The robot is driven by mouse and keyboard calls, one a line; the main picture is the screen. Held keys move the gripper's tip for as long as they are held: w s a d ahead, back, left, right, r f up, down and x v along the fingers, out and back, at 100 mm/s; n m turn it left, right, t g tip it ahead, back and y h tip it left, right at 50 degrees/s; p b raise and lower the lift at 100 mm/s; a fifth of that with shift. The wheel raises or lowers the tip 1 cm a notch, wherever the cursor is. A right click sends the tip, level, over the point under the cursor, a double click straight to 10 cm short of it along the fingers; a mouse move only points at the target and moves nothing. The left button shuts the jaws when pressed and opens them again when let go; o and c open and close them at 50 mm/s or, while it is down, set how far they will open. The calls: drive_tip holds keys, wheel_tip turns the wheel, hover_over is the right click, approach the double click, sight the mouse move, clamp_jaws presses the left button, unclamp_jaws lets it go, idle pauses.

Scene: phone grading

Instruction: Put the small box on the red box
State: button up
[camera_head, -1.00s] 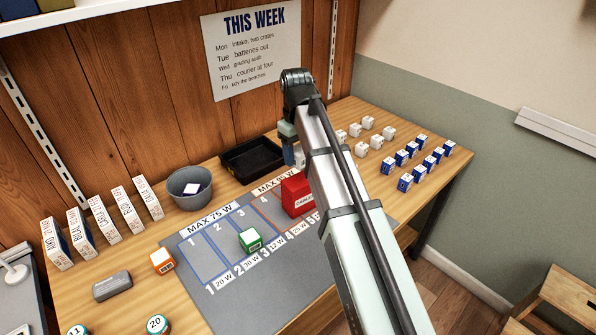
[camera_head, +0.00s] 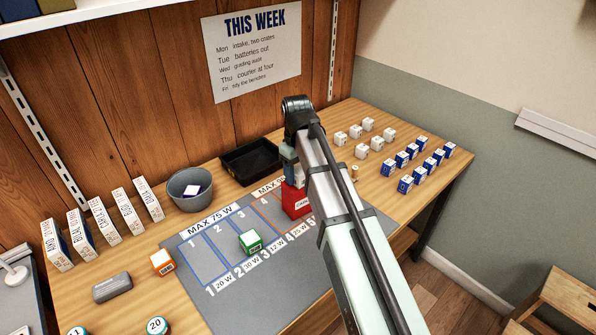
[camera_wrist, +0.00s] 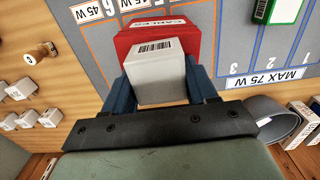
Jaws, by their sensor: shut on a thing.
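My gripper (camera_wrist: 162,88) is shut on the small white box (camera_wrist: 156,70), which has a barcode on its near face, with a dark blue finger on either side. In the wrist view the white box overlaps the red box (camera_wrist: 168,27); I cannot tell whether they touch. In the head view the red box (camera_head: 295,201) stands on the grey mat (camera_head: 280,285), with my gripper over it. My arm hides part of the red box there, and the held box is not clearly visible.
A green box (camera_head: 250,242) stands on the mat left of the red box. A black tray (camera_head: 252,163) and a grey bowl (camera_head: 189,190) stand behind. Several white boxes (camera_head: 362,151) and blue boxes (camera_head: 405,184) stand at the right. An orange box (camera_head: 163,262) is at the left.

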sight(297, 168)
drive_tip(key=o, duration=1.1)
wheel_tip(297, 168, up, 12)
drive_tip(key=shift+w+a+r, duration=0.1)
drive_tip(key=shift+w+a, duration=0.05)
